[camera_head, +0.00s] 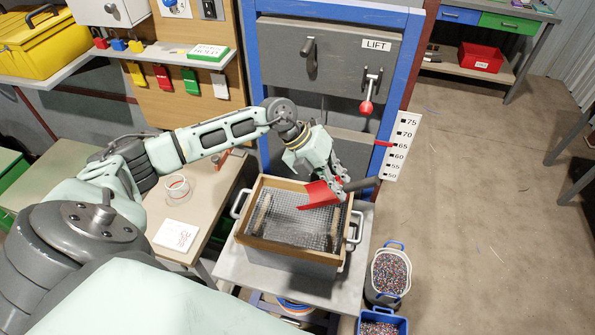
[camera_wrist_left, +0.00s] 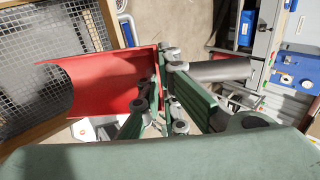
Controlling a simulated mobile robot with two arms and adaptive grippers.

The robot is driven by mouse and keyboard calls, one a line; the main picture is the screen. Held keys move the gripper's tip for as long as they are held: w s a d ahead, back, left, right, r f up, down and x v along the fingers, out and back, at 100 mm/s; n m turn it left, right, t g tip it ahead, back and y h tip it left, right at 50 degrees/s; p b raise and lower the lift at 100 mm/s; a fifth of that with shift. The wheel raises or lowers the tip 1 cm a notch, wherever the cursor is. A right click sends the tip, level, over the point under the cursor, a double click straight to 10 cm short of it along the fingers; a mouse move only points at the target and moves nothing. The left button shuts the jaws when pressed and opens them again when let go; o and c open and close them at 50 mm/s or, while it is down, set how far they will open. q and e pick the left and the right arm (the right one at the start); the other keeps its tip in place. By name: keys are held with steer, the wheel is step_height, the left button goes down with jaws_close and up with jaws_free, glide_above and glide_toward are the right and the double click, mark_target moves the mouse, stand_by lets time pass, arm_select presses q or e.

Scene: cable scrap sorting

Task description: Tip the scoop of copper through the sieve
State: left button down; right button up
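The red scoop (camera_head: 318,195) is over the upper right part of the sieve, tilted. My left gripper (camera_head: 341,178) is shut on its dark grey handle (camera_head: 361,184). The wrist view shows the scoop (camera_wrist_left: 112,85) left of my left gripper (camera_wrist_left: 168,95), its handle (camera_wrist_left: 222,70) sticking out to the right. No copper shows on the visible red faces. The sieve has a wooden frame (camera_head: 290,254) and wire mesh (camera_wrist_left: 45,40), and sits on a grey bin with white handles. I cannot tell whether grains lie on the mesh. My right gripper is not in view.
A tub (camera_head: 390,272) and a blue bin (camera_head: 380,325) of mixed granules stand right of the sieve table (camera_head: 235,268). A bench with a clear cup (camera_head: 177,187) and white sign (camera_head: 176,235) is left. The blue-framed lift cabinet (camera_head: 330,65) stands behind. Floor to the right is clear.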

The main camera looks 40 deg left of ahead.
mark_target(353, 189)
arm_select(q)
steer(key=shift+w+d+r+y+p, duration=0.1)
steer(key=shift+w+d+y+p, duration=0.1)
steer(key=shift+d+y+p, duration=0.15)
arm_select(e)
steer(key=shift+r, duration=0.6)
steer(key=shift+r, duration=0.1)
arm_select(q)
steer(key=shift+d+p, duration=0.15)
steer(key=shift+p, duration=0.2)
steer(key=shift+w+d+r+g+y+p, duration=0.15)
steer(key=shift+d+g+y+p, duration=0.25)
steer(key=shift+d+y+p, duration=0.45)
steer(key=shift+w+p, duration=0.2)
steer(key=shift+p, duration=0.25)
steer(key=shift+w+d+f+y, duration=0.1)
steer(key=shift+d+f+y, duration=0.25)
steer(key=shift+f+y, duration=0.15)
steer(key=shift+w+d+f+g+y, duration=0.1)
steer(key=shift+d+g+y, duration=0.05)
steer(key=shift+g+y, duration=0.2)
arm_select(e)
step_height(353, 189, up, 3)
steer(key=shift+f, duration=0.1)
